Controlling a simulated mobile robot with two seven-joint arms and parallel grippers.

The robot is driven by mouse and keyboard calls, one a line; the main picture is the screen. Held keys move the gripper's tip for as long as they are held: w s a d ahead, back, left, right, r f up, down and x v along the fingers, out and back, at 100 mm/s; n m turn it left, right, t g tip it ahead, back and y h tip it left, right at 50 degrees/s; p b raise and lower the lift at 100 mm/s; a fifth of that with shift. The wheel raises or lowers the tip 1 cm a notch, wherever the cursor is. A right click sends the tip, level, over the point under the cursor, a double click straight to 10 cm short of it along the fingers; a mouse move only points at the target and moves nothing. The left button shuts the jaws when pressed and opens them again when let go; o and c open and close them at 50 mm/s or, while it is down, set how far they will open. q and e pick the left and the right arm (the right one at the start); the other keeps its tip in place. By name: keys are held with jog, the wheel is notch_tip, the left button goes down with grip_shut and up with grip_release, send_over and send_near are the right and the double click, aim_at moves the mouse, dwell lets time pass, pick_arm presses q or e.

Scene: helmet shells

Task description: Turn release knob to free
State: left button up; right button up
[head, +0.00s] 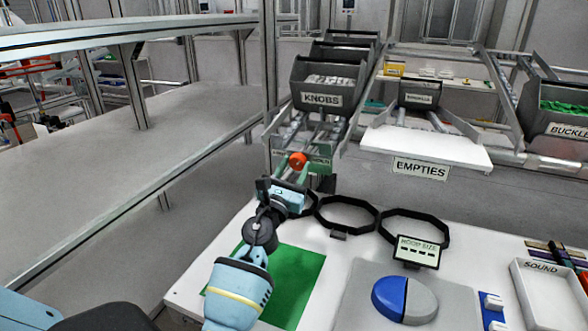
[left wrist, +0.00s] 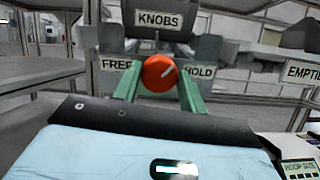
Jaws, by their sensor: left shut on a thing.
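The orange-red round release knob (left wrist: 158,72) sits below the KNOBS bin, between a FREE label (left wrist: 117,64) on the left and a HOLD label (left wrist: 198,72) on the right. The knob also shows in the head view (head: 298,160). My left gripper (head: 296,167) reaches up to it, its green fingers shut on the knob's two sides. In the left wrist view the fingers (left wrist: 160,86) stand left and right of the knob. My right gripper is not in view.
The KNOBS bin (head: 322,90) hangs above the knob. An EMPTIES chute (head: 425,147) is to the right. The white table (head: 310,236) holds black hoops (head: 346,214), a green mat (head: 297,280) and a blue-grey shell (head: 404,299). Grey shelving stands at left.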

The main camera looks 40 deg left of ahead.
pick_arm(q)
jog(key=shift+n, duration=0.3)
jog(key=shift+n+y, duration=0.6)
jog(key=shift+n, duration=1.2)
jog(key=shift+n+g+y, duration=0.3)
jog(key=shift+n+y, duration=0.1)
jog(key=shift+n, duration=0.8)
jog(key=shift+n+g+y, duration=0.4)
jog(key=shift+n+y, duration=0.1)
jog(key=shift+n, duration=2.4)
jog(key=shift+n+g+y+p, duration=0.4)
jog(key=shift+n+g+p, duration=0.15)
jog(key=shift+n, duration=1.35)
jog(key=shift+d+n+g+p, duration=0.1)
jog(key=shift+n+g+p, duration=0.2)
jog(key=shift+n, duration=1.2)
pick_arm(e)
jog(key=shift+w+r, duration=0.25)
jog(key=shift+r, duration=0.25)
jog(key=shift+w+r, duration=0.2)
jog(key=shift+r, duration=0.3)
pick_arm(q)
jog(key=shift+n, duration=0.5)
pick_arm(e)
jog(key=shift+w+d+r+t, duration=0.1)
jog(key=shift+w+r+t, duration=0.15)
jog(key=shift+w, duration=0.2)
pick_arm(q)
jog(key=o, duration=1)
jog(key=shift+c, duration=0.2)
